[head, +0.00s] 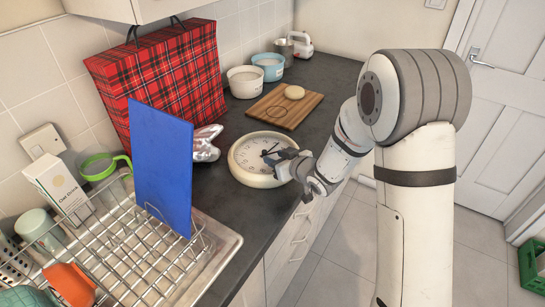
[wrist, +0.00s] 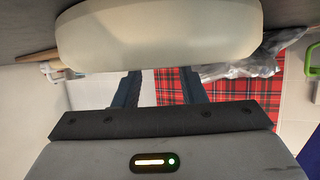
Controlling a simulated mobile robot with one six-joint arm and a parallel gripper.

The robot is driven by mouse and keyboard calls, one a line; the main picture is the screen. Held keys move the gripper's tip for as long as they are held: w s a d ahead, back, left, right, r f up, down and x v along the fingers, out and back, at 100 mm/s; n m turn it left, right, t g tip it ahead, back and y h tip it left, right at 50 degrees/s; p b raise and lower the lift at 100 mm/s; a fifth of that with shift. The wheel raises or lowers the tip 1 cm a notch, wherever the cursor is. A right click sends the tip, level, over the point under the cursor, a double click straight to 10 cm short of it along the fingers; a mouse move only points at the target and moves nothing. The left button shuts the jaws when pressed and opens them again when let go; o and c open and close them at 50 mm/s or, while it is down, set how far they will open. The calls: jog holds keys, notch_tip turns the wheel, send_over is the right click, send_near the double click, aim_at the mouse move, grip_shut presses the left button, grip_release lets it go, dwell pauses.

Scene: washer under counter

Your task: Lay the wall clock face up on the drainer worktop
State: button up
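The round wall clock (head: 238,166) has a cream rim and a white face. It lies face up on the dark worktop (head: 244,213), between the wire drainer and the wooden board. My gripper (head: 287,162) is at the clock's right rim, low over the worktop's front edge. In the wrist view, the cream clock rim (wrist: 160,35) is large and close. The two dark fingers of my gripper (wrist: 160,85) stand apart, with an empty gap showing between them. Their tips end at or behind the rim, so contact is unclear.
The wire drainer (head: 117,243) with a blue board (head: 162,165) is at front left. A red tartan bag (head: 165,85) and foil-like item (head: 206,145) stand behind the clock. A wooden board (head: 286,107) and bowls (head: 245,82) lie farther along. Worktop between drainer and clock is bare.

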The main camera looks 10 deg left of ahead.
jog(key=v, duration=0.7)
jog(key=shift+s+d+r+b, duration=0.15)
jog(key=shift+s+r+b, duration=0.05)
jog(key=shift+r+b, duration=0.1)
jog(key=s+d+r+m+h, duration=0.2)
jog(key=d+r+m+h, duration=0.15)
jog(key=d, duration=0.55)
jog(key=s+d+r+m+h, duration=0.25)
jog(key=d+h, duration=0.25)
jog(key=d, duration=0.3)
jog(key=s+d+r+m+g, duration=0.1)
jog(key=s+d+g, duration=0.2)
jog(key=s, duration=0.6)
jog(key=s+d+r+m+g+h, duration=0.1)
jog(key=s+d+r+m+g, duration=0.1)
jog(key=s, duration=0.7)
jog(key=shift+s+d+m+g, duration=0.3)
jog(key=shift+d+g, duration=0.2)
jog(key=shift+d, duration=0.1)
jog(key=shift+w+h, duration=0.1)
jog(key=shift+h, duration=0.15)
